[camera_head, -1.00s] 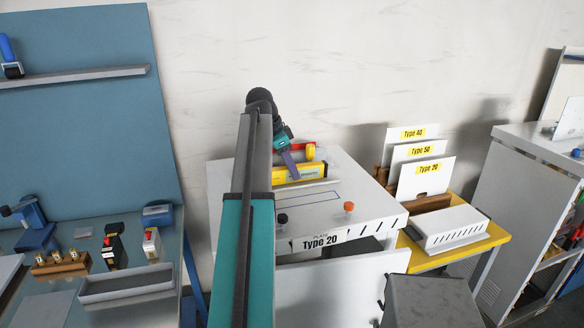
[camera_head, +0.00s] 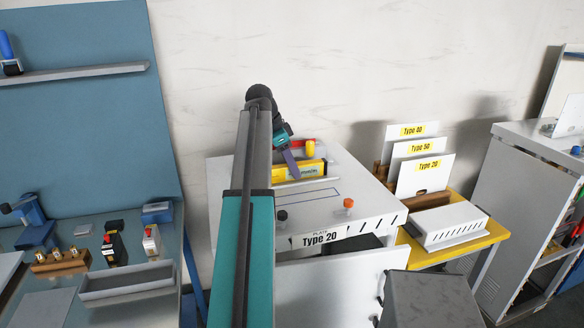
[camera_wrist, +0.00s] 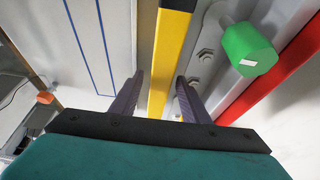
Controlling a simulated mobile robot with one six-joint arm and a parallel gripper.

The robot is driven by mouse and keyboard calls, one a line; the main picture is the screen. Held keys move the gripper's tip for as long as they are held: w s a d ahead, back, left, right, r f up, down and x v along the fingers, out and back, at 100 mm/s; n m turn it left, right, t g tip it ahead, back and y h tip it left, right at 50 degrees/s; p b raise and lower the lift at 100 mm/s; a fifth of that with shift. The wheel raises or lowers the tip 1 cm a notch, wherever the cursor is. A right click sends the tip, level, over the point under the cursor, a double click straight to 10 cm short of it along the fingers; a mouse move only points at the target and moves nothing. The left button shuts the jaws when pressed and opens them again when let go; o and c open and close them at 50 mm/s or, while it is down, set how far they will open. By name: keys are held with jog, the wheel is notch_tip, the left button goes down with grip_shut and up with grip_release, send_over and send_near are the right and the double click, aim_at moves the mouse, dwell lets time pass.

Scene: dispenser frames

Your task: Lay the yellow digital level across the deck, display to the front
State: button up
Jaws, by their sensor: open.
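The yellow digital level (camera_head: 312,170) lies along the back part of the white deck (camera_head: 335,178), behind a blue outlined rectangle. In the wrist view the level (camera_wrist: 172,50) shows as a yellow bar with a black edge strip. My gripper (camera_head: 297,177) is over the level, tilted down to it. In the wrist view my gripper (camera_wrist: 158,92) is open, with one purple finger on each side of the level and gaps visible. My arm and a finger hide the level's left part. The display cannot be made out clearly.
A green knob (camera_wrist: 248,50) and a red bar (camera_wrist: 290,75) stand close beside the level. A black knob (camera_head: 282,215) and an orange knob (camera_head: 348,203) are at the deck's front. The blue outlined area (camera_head: 318,193) looks clear. Type cards (camera_head: 424,175) stand to the right.

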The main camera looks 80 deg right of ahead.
jog(key=b+v, duration=0.3)
jog(key=v, duration=0.9)
dwell(0.8)
